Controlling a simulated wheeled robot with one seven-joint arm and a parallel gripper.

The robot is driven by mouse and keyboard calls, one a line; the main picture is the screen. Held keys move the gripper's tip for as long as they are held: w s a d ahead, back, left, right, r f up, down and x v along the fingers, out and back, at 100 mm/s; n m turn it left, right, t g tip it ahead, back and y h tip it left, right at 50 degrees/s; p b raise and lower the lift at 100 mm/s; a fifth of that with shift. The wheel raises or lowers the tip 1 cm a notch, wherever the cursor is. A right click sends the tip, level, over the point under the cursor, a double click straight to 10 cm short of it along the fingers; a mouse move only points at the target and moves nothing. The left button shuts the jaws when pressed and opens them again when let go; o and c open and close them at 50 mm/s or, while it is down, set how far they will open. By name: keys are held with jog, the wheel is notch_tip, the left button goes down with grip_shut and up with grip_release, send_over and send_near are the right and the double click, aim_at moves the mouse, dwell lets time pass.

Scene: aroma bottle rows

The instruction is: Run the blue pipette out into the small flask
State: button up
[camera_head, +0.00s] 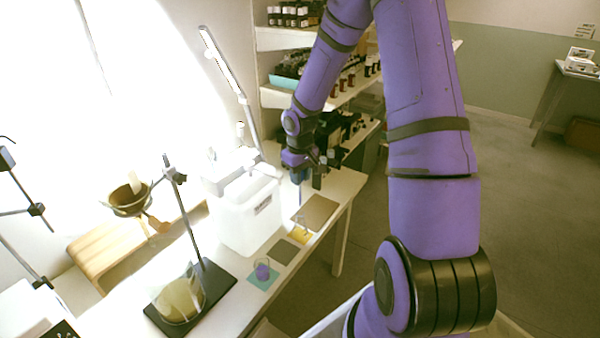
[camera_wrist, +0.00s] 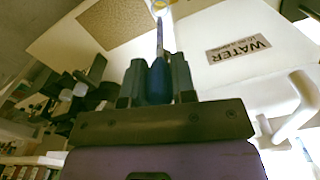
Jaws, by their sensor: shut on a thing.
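My gripper (camera_head: 299,170) is shut on the blue pipette (camera_head: 298,178), whose tip points down above the bench. In the wrist view the pipette's dark blue bulb (camera_wrist: 158,84) sits between the two grey fingers, and its thin pale stem runs away from them. A small clear glass vessel, which looks like the small flask (camera_head: 301,225), stands on a yellow mat (camera_head: 299,238), below and nearer than the gripper. Part of glass over yellow shows at the top edge of the wrist view, near the pipette tip; whether the tip is inside it I cannot tell.
A brown mat (camera_head: 316,213) and a dark mat (camera_head: 283,252) lie bare. A beaker with violet-blue liquid (camera_head: 262,269) stands on a teal mat (camera_head: 264,282). A white water container (camera_head: 246,222) stands close on the left.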

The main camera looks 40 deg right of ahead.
jog(key=shift+f, duration=1.25)
jog(key=c, duration=0.3)
dwell(0.6)
dwell(1.9)
jog(key=o, duration=0.3)
jog(key=shift+r, duration=0.15)
